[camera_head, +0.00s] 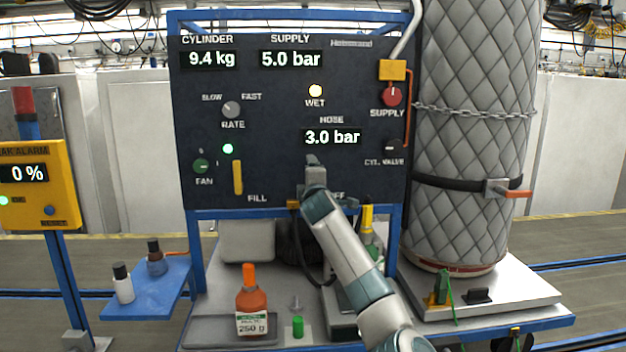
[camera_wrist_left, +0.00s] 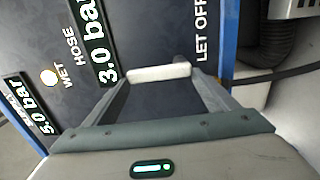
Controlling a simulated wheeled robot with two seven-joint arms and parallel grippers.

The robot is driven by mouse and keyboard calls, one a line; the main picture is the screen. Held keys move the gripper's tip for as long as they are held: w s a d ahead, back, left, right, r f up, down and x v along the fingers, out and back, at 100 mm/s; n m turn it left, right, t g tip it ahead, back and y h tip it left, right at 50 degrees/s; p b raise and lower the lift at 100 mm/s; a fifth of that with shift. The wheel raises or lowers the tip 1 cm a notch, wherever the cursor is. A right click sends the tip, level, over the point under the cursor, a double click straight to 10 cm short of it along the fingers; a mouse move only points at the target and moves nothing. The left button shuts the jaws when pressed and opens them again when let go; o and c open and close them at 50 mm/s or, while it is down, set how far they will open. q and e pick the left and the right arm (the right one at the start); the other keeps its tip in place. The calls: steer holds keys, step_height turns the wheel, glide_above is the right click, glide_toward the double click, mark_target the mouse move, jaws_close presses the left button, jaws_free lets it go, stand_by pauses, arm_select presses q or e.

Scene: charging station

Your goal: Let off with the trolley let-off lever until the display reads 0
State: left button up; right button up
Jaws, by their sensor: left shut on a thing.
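The dark panel (camera_head: 270,160) has a HOSE display (camera_head: 333,137) reading 3.0 bar, with a lit WET lamp (camera_head: 315,91) above it. My left gripper (camera_head: 313,165) is at the panel below this display and covers most of the LET OFF label. In the left wrist view its two fingers are shut on the pale let-off lever (camera_wrist_left: 160,73), which lies between the fingertips beside the LET OFF lettering (camera_wrist_left: 201,30). My right gripper is not in view.
The yellow FILL lever (camera_head: 238,177) is left of my gripper. The CYLINDER display (camera_head: 209,59) reads 9.4 kg and SUPPLY (camera_head: 291,59) reads 5.0 bar. A quilted cylinder (camera_head: 475,110) stands right. An orange bottle (camera_head: 251,300) stands below; the alarm (camera_head: 25,173) reads 0 %.

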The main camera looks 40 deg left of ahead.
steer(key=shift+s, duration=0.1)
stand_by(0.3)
arm_select(q)
steer(key=o, duration=1.5)
steer(key=shift+s+d, duration=0.1)
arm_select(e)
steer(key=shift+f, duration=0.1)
arm_select(q)
steer(key=b+v, duration=0.4)
steer(key=v, duration=1.3)
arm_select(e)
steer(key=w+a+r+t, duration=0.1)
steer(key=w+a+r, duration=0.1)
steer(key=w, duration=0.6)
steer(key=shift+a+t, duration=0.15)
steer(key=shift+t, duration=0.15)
arm_select(q)
steer(key=shift+s, duration=0.1)
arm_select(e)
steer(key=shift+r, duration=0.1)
